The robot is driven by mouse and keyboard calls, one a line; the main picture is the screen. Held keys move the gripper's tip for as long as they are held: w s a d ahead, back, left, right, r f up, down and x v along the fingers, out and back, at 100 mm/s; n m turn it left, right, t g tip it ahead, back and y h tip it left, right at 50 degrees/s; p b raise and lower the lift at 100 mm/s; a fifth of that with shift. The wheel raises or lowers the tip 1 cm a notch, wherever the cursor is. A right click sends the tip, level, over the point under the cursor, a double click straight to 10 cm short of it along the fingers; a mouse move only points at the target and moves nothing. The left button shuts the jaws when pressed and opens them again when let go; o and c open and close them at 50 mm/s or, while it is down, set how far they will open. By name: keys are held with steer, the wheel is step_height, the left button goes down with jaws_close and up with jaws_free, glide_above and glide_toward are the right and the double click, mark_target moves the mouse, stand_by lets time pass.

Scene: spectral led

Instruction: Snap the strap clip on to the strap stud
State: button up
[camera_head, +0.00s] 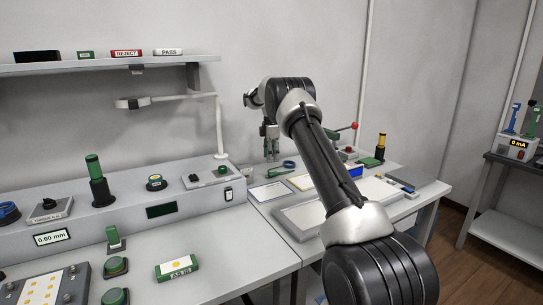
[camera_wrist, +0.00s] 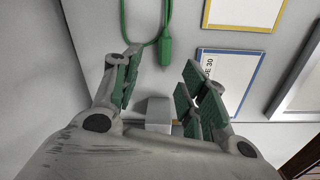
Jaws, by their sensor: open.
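My gripper (camera_head: 271,152) hangs over the far left part of the right bench. Its green-padded fingers are apart in the wrist view (camera_wrist: 160,72), with nothing held between them. A green clip (camera_wrist: 164,48), apparently the strap clip, lies on the bench just beyond the fingertips. Its green cord (camera_wrist: 124,24) loops up out of the picture. A small grey block (camera_wrist: 158,106) sits between and below the fingers, partly hidden by the gripper body. It may carry the strap stud, but I cannot make out a stud.
A blue-edged card (camera_wrist: 225,75) and a yellow-edged card (camera_wrist: 243,12) lie right of the clip. A pale tray (camera_head: 290,218) lies in front. A lamp post (camera_head: 219,130) stands left. A red-knobbed lever (camera_head: 354,126) stands right.

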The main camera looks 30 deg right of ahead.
mark_target(271, 175)
steer(key=n, duration=0.3)
steer(key=shift+s+f, duration=0.1)
steer(key=shift+s, duration=0.15)
step_height(271, 175, down, 8)
steer(key=shift+r, duration=0.2)
jaws_close()
steer(key=c, duration=0.8)
jaws_free()
jaws_close()
steer(key=shift+r, duration=1.75)
